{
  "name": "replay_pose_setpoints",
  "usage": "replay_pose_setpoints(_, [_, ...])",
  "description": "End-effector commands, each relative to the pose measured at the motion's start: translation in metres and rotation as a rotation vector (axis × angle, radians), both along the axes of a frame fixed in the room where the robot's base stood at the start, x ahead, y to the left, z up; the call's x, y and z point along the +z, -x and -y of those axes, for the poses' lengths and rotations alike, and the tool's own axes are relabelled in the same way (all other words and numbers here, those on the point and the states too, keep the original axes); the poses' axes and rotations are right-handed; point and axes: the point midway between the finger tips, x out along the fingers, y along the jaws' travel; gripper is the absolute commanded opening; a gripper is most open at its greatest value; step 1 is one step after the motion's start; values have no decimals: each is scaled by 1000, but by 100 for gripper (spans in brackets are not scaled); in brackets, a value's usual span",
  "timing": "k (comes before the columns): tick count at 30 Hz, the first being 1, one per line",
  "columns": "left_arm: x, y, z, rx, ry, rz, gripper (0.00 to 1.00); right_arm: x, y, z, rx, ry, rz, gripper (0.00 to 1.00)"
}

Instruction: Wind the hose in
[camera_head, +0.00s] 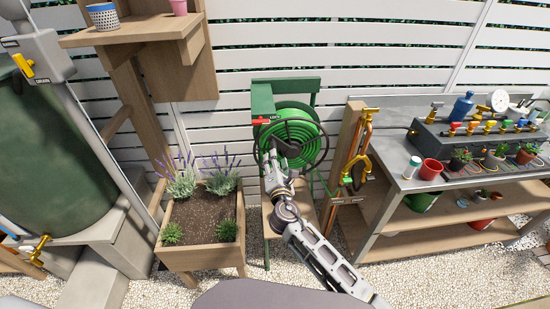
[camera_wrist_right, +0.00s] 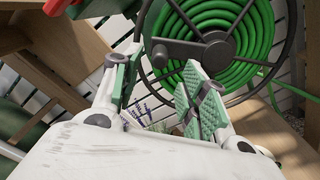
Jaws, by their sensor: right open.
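The green hose (camera_head: 296,130) lies coiled on a reel with a dark rim, on a green frame (camera_head: 263,98) in front of the white fence. The coil also fills the top of the right wrist view (camera_wrist_right: 240,20). There a dark crank (camera_wrist_right: 185,50) runs left from the hub, its outer end just beyond my fingers. My right gripper (camera_head: 272,163) is open in front of the reel's lower left side; its green-padded fingers (camera_wrist_right: 158,80) are apart with nothing between them. A red lever (camera_head: 261,121) by a LOCK label sits at the reel's upper left. My left gripper is not in view.
A wooden planter (camera_head: 202,257) with lavender stands left of the reel. A wooden post (camera_head: 346,150) with copper pipe and a yellow-handled valve stands right of it. Further right is a metal-topped bench (camera_head: 400,178) with pots. Gravel covers the ground.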

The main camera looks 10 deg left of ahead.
Motion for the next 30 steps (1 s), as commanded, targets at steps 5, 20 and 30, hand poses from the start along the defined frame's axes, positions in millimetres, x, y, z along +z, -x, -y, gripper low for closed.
replay_pose_setpoints(5, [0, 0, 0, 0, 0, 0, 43, 0, 8, 2, 0, -1, 0, 43])
replay_pose_setpoints(20, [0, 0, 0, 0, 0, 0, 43, -4, 9, 4, -2, -11, -12, 43])
replay_pose_setpoints(30, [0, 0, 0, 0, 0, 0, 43, -90, -6, 43, -66, -287, -274, 43])
